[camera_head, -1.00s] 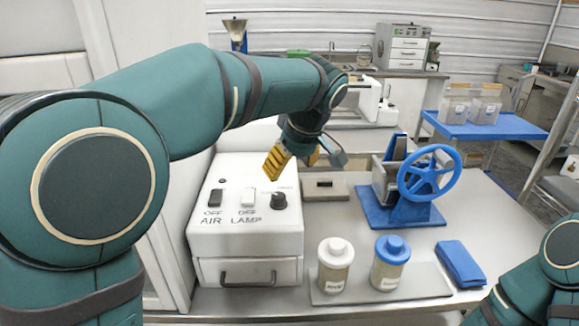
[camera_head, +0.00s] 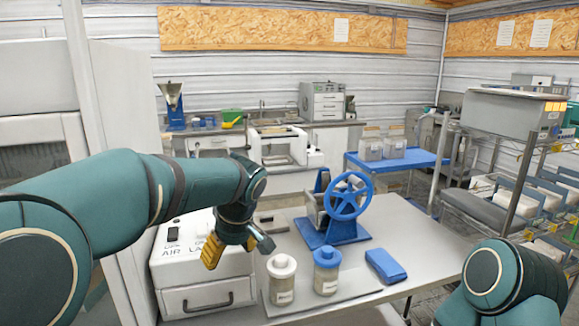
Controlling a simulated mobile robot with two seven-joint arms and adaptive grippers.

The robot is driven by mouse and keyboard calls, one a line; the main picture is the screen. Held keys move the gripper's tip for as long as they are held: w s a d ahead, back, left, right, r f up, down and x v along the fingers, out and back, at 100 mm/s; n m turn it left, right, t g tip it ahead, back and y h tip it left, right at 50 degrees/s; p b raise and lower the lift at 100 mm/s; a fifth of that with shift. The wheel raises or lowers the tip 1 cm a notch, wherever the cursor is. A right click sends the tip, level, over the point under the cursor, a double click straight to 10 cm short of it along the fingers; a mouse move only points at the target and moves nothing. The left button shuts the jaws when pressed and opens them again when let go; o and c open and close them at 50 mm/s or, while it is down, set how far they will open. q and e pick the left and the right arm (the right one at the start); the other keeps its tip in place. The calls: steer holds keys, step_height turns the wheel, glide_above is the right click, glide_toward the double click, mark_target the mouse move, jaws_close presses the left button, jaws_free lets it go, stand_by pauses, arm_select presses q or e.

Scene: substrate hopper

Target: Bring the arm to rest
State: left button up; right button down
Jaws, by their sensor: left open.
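My left arm comes in from the left, and its gripper (camera_head: 213,250) with yellow fingers hangs pointing down in front of the white control box (camera_head: 205,292). The fingers are apart and I see nothing between them. The gripper and wrist cover part of the box's top, including some of its switches and lettering. Of my right arm only a teal link (camera_head: 505,285) shows at the lower right; its gripper is out of view.
A blue cart (camera_head: 400,160) and a metal shelf rack (camera_head: 515,190) stand behind to the right.

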arm_select(q)
steer(key=s+d+f+m+g+h, duration=0.1)
steer(key=s+f+m+h, duration=0.15)
steer(key=f, duration=1.05)
steer(key=s+d+f+m+g+h, duration=0.1)
steer(key=s+f+m, duration=0.15)
steer(key=f, duration=1.15)
steer(key=s+f+m+t+h, duration=0.1)
steer(key=s+f+m+h, duration=0.1)
steer(key=s+f, duration=1)
steer(key=s+h, duration=0.1)
steer(key=s, duration=0.3)
steer(key=shift+d, duration=0.25)
arm_select(e)
steer(key=shift+w+f, duration=0.2)
steer(key=shift+w, duration=0.4)
arm_select(q)
steer(key=shift+w, duration=0.1)
